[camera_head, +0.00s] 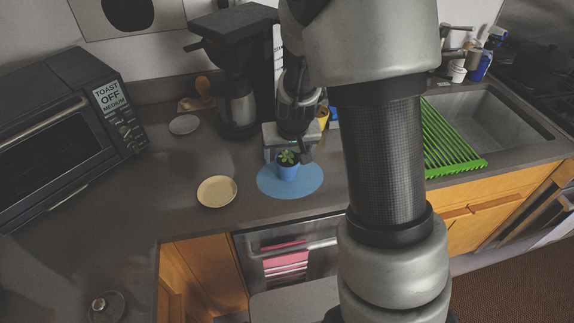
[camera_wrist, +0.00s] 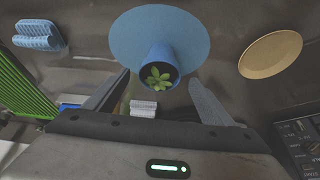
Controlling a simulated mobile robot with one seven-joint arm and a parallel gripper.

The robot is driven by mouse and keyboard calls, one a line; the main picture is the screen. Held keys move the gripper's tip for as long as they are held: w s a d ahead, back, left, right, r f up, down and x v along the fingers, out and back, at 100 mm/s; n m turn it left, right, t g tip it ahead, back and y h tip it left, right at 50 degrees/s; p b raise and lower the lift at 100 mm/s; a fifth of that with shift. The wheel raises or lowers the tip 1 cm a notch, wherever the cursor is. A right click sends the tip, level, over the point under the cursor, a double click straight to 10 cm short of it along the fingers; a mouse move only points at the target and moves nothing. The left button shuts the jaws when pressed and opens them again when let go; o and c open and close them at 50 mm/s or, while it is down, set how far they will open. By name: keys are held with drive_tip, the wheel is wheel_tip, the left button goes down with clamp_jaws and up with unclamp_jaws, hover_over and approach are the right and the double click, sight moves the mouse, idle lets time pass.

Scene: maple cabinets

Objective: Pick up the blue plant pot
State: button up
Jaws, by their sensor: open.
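The blue plant pot (camera_head: 288,174) holds a small green plant and stands upright on a round blue mat (camera_head: 309,186) on the counter. In the wrist view the pot (camera_wrist: 159,57) shows at upper middle, in front of the mat (camera_wrist: 196,28). My gripper (camera_head: 289,151) is at the pot in the head view, just behind and above it. In the wrist view my gripper (camera_wrist: 155,82) is open, with one finger on each side of the pot and visible space between. Whether a finger touches the pot cannot be told.
A cream plate (camera_head: 217,191) lies left of the mat. A coffee maker (camera_head: 237,100) stands behind, and a toaster oven (camera_head: 62,130) is at the left. A green drying rack (camera_head: 450,140) lies by the sink (camera_head: 492,115) at the right. The counter between plate and mat is clear.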

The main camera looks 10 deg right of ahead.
sight(287, 159)
drive_tip(key=x, duration=0.3)
drive_tip(key=shift+w+f, duration=0.1)
drive_tip(key=shift+f, duration=0.15)
